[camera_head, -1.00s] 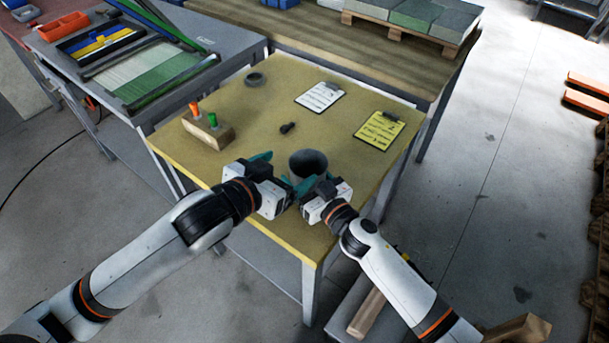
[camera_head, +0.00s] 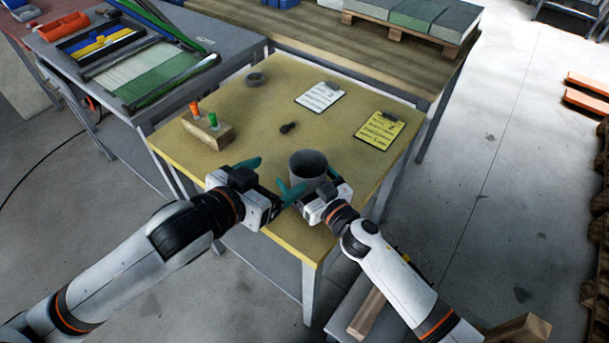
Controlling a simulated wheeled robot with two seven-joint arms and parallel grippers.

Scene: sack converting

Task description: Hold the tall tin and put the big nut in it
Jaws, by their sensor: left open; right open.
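The tall tin (camera_head: 307,167), a grey open-topped cup shape, stands upright near the table's front edge. My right gripper (camera_head: 313,183) is open at the tin's near side, its teal fingers close to the tin; whether they touch it is hidden. My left gripper (camera_head: 271,179) is open and empty, left of the tin. A grey ring-shaped piece (camera_head: 256,79) lies flat near the table's back left. A small dark piece (camera_head: 288,128) lies mid-table beyond the tin. Both are too small to tell surely which is the big nut.
A wooden block (camera_head: 207,136) with an orange and a green peg stands at the yellow table's (camera_head: 245,113) left. A white clipboard (camera_head: 319,97) and a yellow one (camera_head: 381,130) lie at the back and right. The middle is mostly clear.

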